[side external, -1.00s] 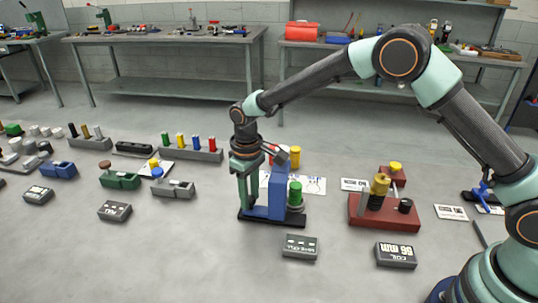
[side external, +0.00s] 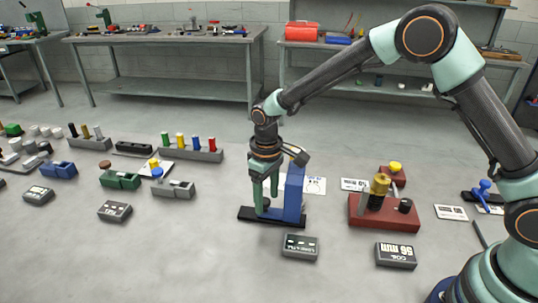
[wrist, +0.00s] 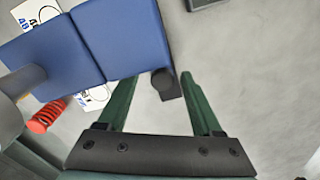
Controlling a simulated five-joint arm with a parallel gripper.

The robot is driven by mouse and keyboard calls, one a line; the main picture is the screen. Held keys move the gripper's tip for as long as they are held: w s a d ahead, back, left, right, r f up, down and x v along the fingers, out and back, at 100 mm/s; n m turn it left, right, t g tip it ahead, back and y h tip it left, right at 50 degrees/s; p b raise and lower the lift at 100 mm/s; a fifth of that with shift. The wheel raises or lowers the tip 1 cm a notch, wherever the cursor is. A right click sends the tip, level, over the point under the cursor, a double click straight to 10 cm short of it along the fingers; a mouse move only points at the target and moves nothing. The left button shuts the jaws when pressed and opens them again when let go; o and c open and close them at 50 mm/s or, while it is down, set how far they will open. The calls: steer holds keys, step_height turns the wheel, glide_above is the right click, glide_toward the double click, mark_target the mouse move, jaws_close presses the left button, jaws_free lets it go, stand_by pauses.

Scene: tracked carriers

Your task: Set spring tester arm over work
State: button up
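The spring tester has a black base (side external: 250,214) and a tall blue body (side external: 293,192) near the middle of the side view. In the wrist view the blue parts (wrist: 120,38) fill the upper left, and a dark round knob (wrist: 163,80) stands at their right end. My gripper (side external: 266,202) is low over the left part of the base, beside the blue body. In the wrist view my gripper (wrist: 159,80) has its green fingers apart, with the knob between the tips. Contact with the knob cannot be told. The green piece on the tester is hidden.
A red spring (wrist: 47,115) lies lower left in the wrist view. A red block with a brass piece (side external: 372,220) stands right of the tester. Dark labelled boxes (side external: 300,247) (side external: 396,255) lie in front.

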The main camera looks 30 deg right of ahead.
mark_target(269, 200)
steer(key=shift+r, duration=0.15)
step_height(269, 200, up, 12)
stand_by(0.5)
steer(key=s+d+r+m+t, duration=0.2)
steer(key=s+d+r+t, duration=0.1)
steer(key=s+d+r, duration=0.45)
steer(key=s+d+m+t, duration=0.2)
steer(key=s+d, duration=0.5)
steer(key=s, duration=0.2)
steer(key=shift+r+t, duration=0.3)
steer(key=shift+r, duration=0.1)
